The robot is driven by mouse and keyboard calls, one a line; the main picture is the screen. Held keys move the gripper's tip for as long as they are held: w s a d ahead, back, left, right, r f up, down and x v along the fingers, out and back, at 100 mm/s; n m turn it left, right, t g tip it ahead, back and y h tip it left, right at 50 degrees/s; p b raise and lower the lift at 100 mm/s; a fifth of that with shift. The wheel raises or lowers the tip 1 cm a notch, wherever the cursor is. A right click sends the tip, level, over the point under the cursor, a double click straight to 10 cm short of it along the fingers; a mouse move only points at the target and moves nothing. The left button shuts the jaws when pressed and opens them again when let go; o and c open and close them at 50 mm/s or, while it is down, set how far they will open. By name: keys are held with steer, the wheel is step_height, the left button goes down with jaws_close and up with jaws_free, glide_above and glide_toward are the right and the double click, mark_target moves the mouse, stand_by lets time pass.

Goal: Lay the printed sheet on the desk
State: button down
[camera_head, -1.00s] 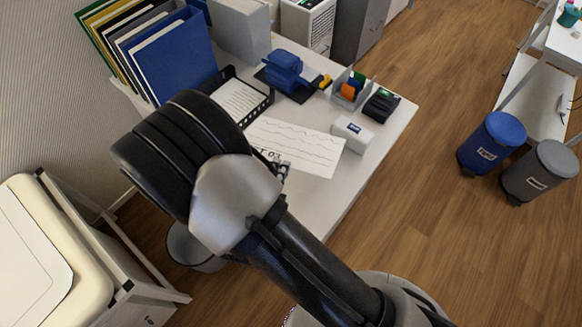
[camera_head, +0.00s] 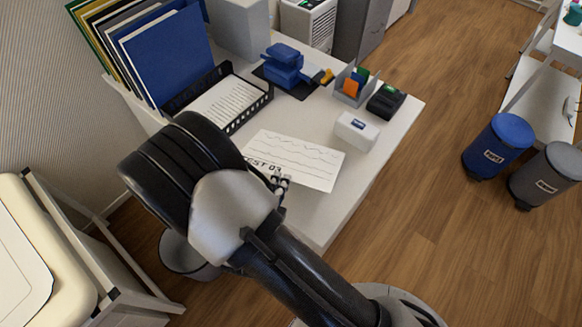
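The printed sheet (camera_head: 300,160) is white with wavy lines and a "TEST 03" heading along its near edge. It lies flat over the bare front part of the white desk (camera_head: 322,212), on or just above the surface; I cannot tell which. My gripper (camera_head: 281,182) is at the sheet's near edge and seems shut on it. My arm hides most of the gripper and the sheet's near left corner.
A black tray of papers (camera_head: 262,98) stands left of the sheet, a small white box (camera_head: 356,131) right of it. Behind are a blue device (camera_head: 284,66), a card holder (camera_head: 351,88) and a black device (camera_head: 386,101). Binders (camera_head: 165,55) line the left. Bins (camera_head: 497,147) stand right.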

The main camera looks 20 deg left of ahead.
steer(key=c, duration=2.3)
jaws_free()
steer(key=o, duration=0.3)
steer(key=shift+o, duration=0.2)
steer(key=p+v, duration=0.3)
steer(key=v, duration=0.5)
step_height(320, 180, up, 7)
steer(key=s+p, duration=0.2)
steer(key=p, duration=0.5)
steer(key=shift+s, duration=0.4)
